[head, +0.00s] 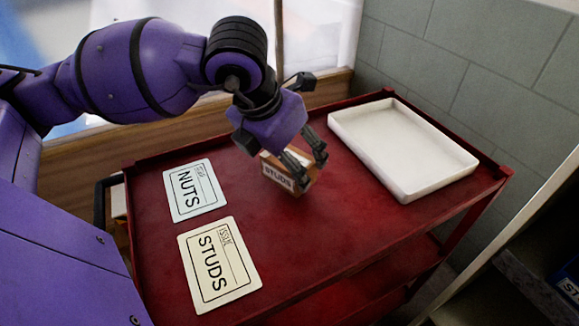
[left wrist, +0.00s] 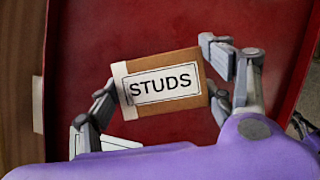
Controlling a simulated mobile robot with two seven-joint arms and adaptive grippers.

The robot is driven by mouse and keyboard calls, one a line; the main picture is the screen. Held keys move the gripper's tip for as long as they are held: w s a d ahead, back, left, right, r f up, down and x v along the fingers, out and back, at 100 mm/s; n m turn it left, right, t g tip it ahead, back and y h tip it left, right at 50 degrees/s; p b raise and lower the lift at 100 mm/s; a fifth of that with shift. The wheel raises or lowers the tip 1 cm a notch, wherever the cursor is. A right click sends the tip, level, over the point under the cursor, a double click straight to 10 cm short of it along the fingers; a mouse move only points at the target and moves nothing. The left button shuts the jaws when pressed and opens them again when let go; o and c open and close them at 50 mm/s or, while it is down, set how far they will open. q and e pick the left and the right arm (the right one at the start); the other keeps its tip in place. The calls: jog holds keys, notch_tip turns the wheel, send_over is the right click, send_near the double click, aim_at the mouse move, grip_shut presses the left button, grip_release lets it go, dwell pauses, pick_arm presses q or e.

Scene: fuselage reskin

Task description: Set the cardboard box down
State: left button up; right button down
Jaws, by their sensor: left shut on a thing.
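A small brown cardboard box (head: 279,177) with a white STUDS label is over the middle of the red cart top (head: 330,240). My left gripper (head: 305,172) comes down from above and is shut on the box. In the left wrist view, the box (left wrist: 163,82) sits between the two fingers of the left gripper (left wrist: 160,90), its label facing the camera. I cannot tell whether the bottom of the box touches the cart top. My right gripper is not in view.
A NUTS card (head: 196,190) and a STUDS card (head: 219,264) lie at the left of the cart top. An empty white tray (head: 402,150) lies at the right. The cart top between cards and tray is clear around the box. A grey block wall (head: 470,70) stands behind.

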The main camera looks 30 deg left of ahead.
pick_arm(q)
notch_tip(320, 180, down, 3)
jog(key=shift+r, duration=0.2)
jog(key=shift+d, duration=0.1)
jog(key=shift+f, duration=0.1)
jog(key=o, duration=1.6)
